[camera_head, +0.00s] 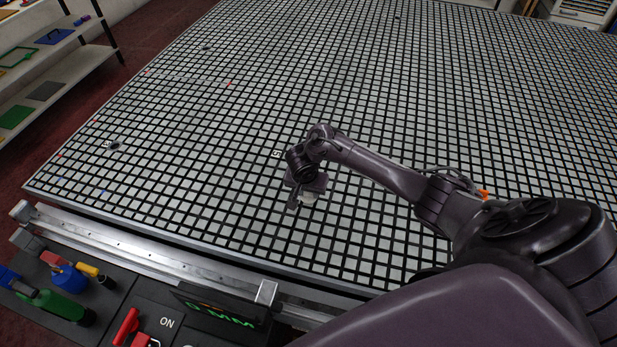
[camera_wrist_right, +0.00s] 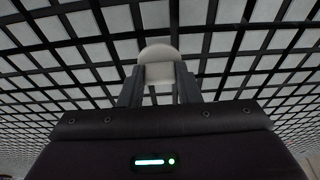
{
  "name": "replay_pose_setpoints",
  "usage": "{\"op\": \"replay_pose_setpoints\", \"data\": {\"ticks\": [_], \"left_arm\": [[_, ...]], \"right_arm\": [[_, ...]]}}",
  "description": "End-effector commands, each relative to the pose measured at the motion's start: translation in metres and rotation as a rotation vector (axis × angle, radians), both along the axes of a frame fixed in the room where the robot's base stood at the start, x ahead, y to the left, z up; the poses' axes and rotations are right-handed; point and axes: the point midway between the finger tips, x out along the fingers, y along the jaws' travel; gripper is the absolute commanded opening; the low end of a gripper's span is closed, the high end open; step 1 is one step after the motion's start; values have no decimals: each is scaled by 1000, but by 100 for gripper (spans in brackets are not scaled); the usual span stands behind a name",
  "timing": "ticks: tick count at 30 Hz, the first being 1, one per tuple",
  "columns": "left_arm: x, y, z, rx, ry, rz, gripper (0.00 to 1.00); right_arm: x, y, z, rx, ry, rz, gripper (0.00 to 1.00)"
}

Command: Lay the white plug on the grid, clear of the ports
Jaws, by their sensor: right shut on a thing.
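The white plug (camera_wrist_right: 159,62) shows in the right wrist view, between the two dark fingers of my right gripper (camera_wrist_right: 160,88). The gripper is shut on it. In the head view my right gripper (camera_head: 303,204) is low over the grid table (camera_head: 220,150), near its front edge, and the plug (camera_head: 310,197) shows as a small pale shape at the fingers. I cannot tell whether the plug touches the grid. My left gripper is not in view.
Dark round ports (camera_head: 114,145) are spread on the grid, one to the left and others farther back. A metal rail (camera_head: 150,245) and a panel with tools run along the front edge. The grid around the gripper is bare.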

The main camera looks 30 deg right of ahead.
Motion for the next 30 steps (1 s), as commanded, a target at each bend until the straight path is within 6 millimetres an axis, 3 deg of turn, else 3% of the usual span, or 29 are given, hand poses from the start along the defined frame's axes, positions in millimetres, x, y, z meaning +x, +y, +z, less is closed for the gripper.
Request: {"op": "replay_pose_setpoints", "data": {"ticks": [20,21,26,30], "left_arm": [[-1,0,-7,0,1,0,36],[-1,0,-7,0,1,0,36],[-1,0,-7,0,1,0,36],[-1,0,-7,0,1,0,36]], "right_arm": [[0,0,-14,1,0,-1,8],[0,0,-13,1,0,-1,34],[0,0,-13,1,1,0,55],[0,0,-13,1,1,0,56]]}}
